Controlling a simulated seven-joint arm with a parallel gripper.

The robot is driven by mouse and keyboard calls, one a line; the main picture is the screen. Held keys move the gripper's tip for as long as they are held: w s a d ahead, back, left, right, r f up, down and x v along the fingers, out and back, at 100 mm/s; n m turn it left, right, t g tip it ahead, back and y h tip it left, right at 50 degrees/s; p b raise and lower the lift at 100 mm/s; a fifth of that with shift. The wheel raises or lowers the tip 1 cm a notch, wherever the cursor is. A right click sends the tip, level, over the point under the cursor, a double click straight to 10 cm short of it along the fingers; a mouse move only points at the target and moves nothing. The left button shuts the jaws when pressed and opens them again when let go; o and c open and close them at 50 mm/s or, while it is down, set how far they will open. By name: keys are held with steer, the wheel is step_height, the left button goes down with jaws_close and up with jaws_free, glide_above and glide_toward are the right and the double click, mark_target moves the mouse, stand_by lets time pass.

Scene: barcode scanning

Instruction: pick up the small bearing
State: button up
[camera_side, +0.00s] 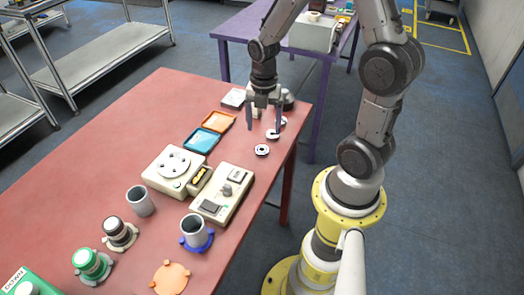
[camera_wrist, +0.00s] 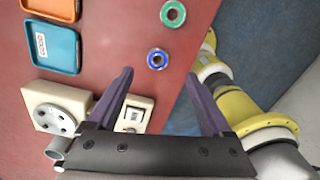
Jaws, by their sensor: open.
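In the wrist view, a ring-shaped bearing with a blue band (camera_wrist: 157,58) lies flat on the red table, just past the line of the fingertips and between them in the picture. A green-banded bearing (camera_wrist: 172,13) lies farther up and looks slightly larger. In the side view, one bearing (camera_side: 262,150) lies near the table's right edge, with another (camera_side: 272,134) behind it. Which of these is blue or green I cannot tell there. My gripper (camera_side: 263,128) points down over the table's far right part. Its fingers are apart and empty in the wrist view (camera_wrist: 161,73).
An orange tray (camera_side: 217,121) and a teal tray (camera_side: 201,141) lie left of the bearings. A round-topped device (camera_side: 173,164) and a beige control box (camera_side: 222,192) stand nearer. Cups and coloured fixtures fill the near end. The table's right edge runs close by the bearings.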

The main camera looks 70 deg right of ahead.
mark_target(262, 149)
steer(key=shift+w+a+f, duration=0.1)
steer(key=shift+a+f, duration=0.05)
steer(key=shift+f, duration=1.85)
steer(key=shift+a+f, duration=0.15)
steer(key=shift+f, duration=1.8)
jaws_close()
steer(key=shift+r, duration=0.1)
steer(key=shift+r, duration=0.4)
step_height(262, 149, up, 3)
steer(key=shift+f, duration=0.15)
steer(key=s+a+r, duration=0.5)
steer(key=s+r, duration=0.4)
steer(key=s, duration=0.4)
steer(key=shift+r, duration=0.15)
